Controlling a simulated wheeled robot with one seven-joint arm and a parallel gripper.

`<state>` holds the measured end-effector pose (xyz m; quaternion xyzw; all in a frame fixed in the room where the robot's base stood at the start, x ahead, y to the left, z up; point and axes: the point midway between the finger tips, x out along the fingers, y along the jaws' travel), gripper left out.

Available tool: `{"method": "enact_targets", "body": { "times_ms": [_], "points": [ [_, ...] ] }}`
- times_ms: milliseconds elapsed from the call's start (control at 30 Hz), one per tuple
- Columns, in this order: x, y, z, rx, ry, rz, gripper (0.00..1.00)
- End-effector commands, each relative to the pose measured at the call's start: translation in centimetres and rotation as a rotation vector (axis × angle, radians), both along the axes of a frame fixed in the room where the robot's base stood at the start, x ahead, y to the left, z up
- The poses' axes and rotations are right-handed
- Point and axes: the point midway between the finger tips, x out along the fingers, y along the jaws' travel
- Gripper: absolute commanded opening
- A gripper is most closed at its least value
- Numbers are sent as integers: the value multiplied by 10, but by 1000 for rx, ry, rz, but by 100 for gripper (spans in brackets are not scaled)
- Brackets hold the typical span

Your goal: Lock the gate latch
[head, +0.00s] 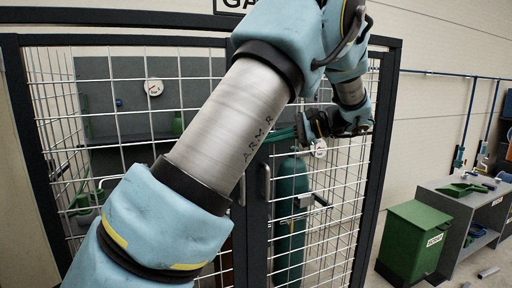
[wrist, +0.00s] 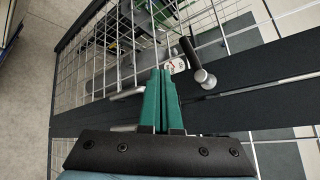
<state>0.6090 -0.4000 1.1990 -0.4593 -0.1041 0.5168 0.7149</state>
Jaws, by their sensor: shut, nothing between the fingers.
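The gate (head: 258,225) is a dark-framed wire-mesh door pair, with its two uprights meeting near the middle of the head view. In the wrist view the uprights (wrist: 255,105) run across the picture. A latch lever (wrist: 188,50) with a black grip and a silver round pivot (wrist: 205,78) sits on the farther upright. My gripper (wrist: 161,72) has its teal fingers together and empty. Their tips appear just left of the lever, and I cannot tell whether they touch it. In the head view my gripper (head: 274,138) is in front of the gate, and my arm hides part of it.
A green gas cylinder (head: 292,190) stands behind the mesh. A white-and-red tag (wrist: 177,65) shows close to the lever. Right of the cage are a green bin (head: 410,240) and a grey bench (head: 460,205). Silver bar handles (wrist: 128,93) stick out from the gate.

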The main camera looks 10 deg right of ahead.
Motion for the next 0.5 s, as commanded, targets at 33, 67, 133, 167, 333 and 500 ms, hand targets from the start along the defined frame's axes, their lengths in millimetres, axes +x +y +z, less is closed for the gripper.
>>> {"method": "enact_targets", "body": {
  "times_ms": [33, 67, 133, 167, 333, 500],
  "points": [
    [-4, -8, -1, -1, -1, -2, 0],
    [-6, -12, 0, -1, 0, -3, 0],
    [-10, -20, 3, -1, 0, -2, 0],
    [-11, -22, 4, -1, 0, -2, 0],
    [-15, -30, 8, 0, 1, 1, 0],
    [-16, -30, 8, 0, 1, 1, 0]
  ]
}}
